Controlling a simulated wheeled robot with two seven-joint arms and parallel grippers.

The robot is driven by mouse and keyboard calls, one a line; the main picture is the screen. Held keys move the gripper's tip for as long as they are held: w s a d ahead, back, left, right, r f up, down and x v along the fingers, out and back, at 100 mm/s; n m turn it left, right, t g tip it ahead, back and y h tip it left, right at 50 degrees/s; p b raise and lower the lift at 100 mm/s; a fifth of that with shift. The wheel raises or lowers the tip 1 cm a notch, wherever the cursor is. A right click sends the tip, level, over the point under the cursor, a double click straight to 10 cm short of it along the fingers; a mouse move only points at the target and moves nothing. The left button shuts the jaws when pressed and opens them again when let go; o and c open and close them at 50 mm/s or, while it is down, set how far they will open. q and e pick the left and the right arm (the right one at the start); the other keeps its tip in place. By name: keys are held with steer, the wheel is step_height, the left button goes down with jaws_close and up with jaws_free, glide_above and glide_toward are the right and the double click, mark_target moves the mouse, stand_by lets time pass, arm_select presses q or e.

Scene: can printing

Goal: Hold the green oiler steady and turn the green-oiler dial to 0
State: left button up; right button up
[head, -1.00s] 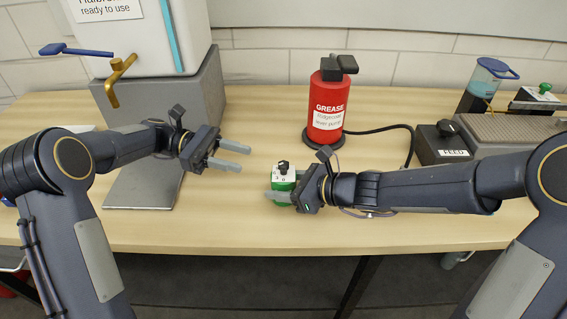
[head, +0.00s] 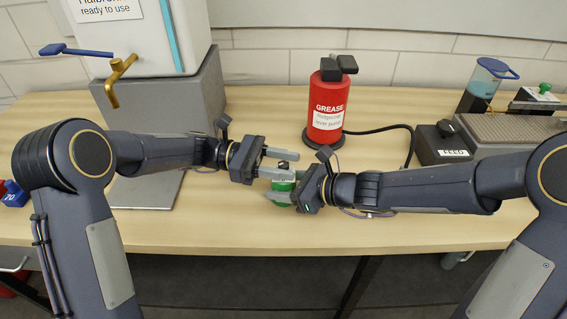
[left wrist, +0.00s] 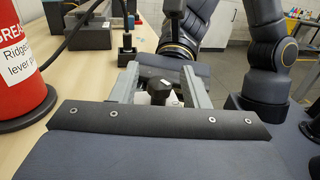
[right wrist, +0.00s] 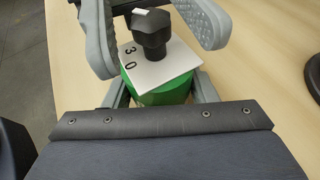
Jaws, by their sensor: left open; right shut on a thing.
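The green oiler (head: 283,186) stands on the wooden table between my two grippers. In the right wrist view its green body (right wrist: 165,92) carries a white plate (right wrist: 160,68) with the digits 3 and 0 in sight, and a black dial knob (right wrist: 152,34) on top. My right gripper (head: 279,196) is shut on the oiler's body from the right. My left gripper (head: 281,161) is open at knob height, its fingers reaching over the oiler from the left. In the left wrist view the knob (left wrist: 159,90) lies between those open fingers; contact cannot be told.
A red grease pump (head: 326,108) with a black hose stands behind the grippers. A black FEED box (head: 440,145) is at the right. A grey stand (head: 208,98) with a white tank is at the back left. The table front is clear.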

arm_select(q)
jaws_close()
steer(key=shift+n+t, duration=0.4)
steer(key=shift+t, duration=0.2)
steer(key=n+t, duration=0.2)
steer(key=t, duration=0.1)
steer(key=n+t, duration=0.2)
steer(key=t, duration=0.2)
steer(key=shift+n, duration=0.4)
steer(key=n+t+y, duration=0.1)
steer(key=n+t, duration=0.1)
steer(key=t, duration=0.1)
steer(key=n+t+y, duration=0.1)
steer(key=t, duration=0.1)
steer(key=shift+s+d+n+t+y, duration=0.1)
steer(key=shift+d+n+t+y, duration=0.05)
steer(key=shift+n+t+y, duration=0.2)
steer(key=shift+r+n+t+y, duration=0.1)
steer(key=shift+n+t+y, duration=0.8)
steer(key=shift+t, duration=0.25)
steer(key=shift+n+t, duration=0.25)
steer(key=shift+t, duration=0.05)
